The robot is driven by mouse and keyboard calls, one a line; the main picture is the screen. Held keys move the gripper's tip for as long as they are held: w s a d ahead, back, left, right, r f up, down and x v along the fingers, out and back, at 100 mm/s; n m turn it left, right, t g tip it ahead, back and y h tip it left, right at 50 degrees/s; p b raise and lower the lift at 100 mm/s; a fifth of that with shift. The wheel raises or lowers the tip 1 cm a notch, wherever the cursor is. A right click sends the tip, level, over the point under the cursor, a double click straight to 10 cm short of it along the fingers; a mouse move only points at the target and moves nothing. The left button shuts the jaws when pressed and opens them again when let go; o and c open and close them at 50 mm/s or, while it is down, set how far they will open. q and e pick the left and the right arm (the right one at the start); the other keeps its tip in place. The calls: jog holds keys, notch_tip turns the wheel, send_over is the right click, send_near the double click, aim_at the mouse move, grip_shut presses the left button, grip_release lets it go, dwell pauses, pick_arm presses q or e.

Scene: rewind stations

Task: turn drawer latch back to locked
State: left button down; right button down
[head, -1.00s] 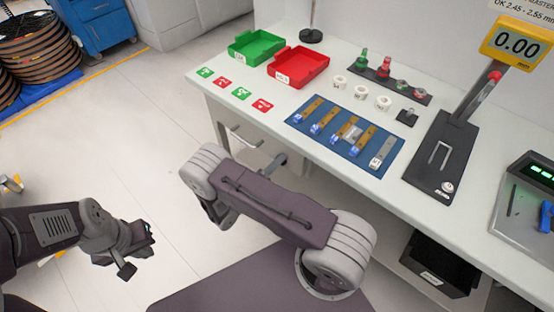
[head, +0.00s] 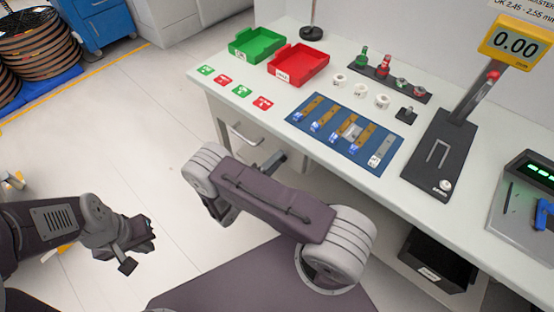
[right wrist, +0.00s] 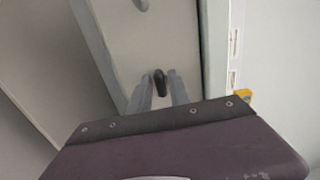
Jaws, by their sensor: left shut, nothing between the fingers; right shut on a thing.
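The drawer latch (right wrist: 160,80) is a small dark knob on the light grey drawer front (right wrist: 150,40) in the right wrist view. My right gripper (right wrist: 161,92) has its two fingers on either side of it, shut on it. In the head view the drawer (head: 237,128) is under the bench's left end, and my right gripper (head: 274,162) is at its front, mostly hidden by my own arm. The latch cannot be seen there. My left gripper (head: 142,246) is shut and empty above the floor, away from the bench.
The white bench (head: 230,87) carries a green tray (head: 246,57), a red tray (head: 319,82), a blue mat with strips (head: 310,140) and a gauge stand (head: 428,165). A black bin (head: 410,260) stands below.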

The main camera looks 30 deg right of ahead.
jog(key=c, duration=1.4)
grip_release()
jog(key=shift+c, duration=0.2)
jog(key=v, duration=0.9)
